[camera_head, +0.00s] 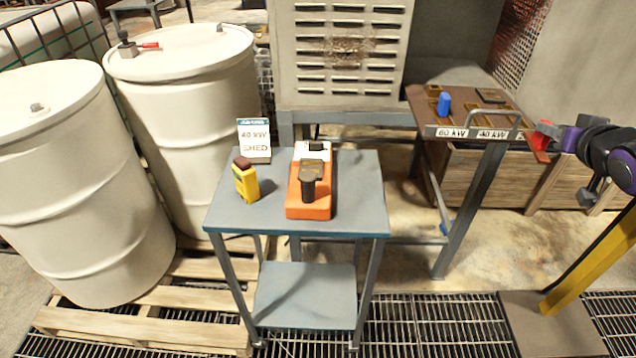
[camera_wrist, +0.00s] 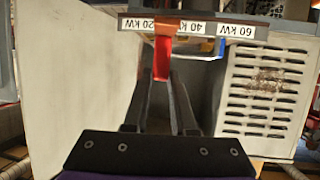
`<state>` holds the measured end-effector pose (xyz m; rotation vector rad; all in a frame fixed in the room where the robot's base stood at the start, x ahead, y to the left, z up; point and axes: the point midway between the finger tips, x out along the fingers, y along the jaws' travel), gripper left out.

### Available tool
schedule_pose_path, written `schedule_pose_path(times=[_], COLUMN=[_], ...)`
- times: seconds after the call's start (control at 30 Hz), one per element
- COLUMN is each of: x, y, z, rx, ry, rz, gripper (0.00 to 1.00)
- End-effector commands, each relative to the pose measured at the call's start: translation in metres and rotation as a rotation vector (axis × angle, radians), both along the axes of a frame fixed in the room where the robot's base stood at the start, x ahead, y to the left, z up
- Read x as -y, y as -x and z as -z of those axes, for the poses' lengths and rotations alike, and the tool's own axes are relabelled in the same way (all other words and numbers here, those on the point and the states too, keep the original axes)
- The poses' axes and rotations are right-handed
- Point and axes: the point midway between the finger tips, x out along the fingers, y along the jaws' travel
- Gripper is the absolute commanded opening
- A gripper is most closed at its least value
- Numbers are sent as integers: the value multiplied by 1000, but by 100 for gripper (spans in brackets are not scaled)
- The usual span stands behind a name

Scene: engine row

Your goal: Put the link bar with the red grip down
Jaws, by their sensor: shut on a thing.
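The link bar's red grip (camera_head: 544,133) shows at the right end of the brown panel table (camera_head: 425,100) in the head view. My gripper (camera_head: 556,140) is at the grip, reaching in from the right. In the wrist view the red grip (camera_wrist: 161,60) stands between the tips of my two dark fingers (camera_wrist: 160,82), which are shut on it. The bar itself is mostly hidden, so I cannot tell whether it touches the panel. Labels on the panel's front edge read 60 kW and 40 kW; the wrist view also shows 20 kW.
A blue block (camera_head: 444,103) and a metal handle (camera_head: 494,115) are on the panel. A grey stand (camera_head: 355,185) carries an orange device (camera_head: 308,208), a yellow tool (camera_head: 245,182) and a "40 kW SHED" sign (camera_head: 254,141). A louvred cabinet (camera_head: 340,50) stands behind.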

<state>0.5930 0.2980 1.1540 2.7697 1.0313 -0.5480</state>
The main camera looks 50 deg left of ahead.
Motion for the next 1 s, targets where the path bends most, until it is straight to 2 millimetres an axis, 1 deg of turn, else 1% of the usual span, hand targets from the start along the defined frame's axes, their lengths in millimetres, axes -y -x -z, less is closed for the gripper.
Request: schedule_pose_path(times=[0.17,0.2,0.27,0.3,0.37,0.4,0.5,0.6,0.7,0.9,1.0], x=[57,74,101,120,147,165,203,236,261,302,300], y=[14,17,23,27,32,36,44,51,55,64,63], z=[42,54,74,86,105,117,145,167,184,213,211], rx=[-5,-7,-8,-8,-9,-8,-9,-7,-5,-5,-4], ry=[5,5,5,6,7,8,8,7,5,5,2], rz=[134,174,241,285,348,392,486,563,625,722,719], gripper=[0,0,0,0,0,0,0,0,0,0,0])
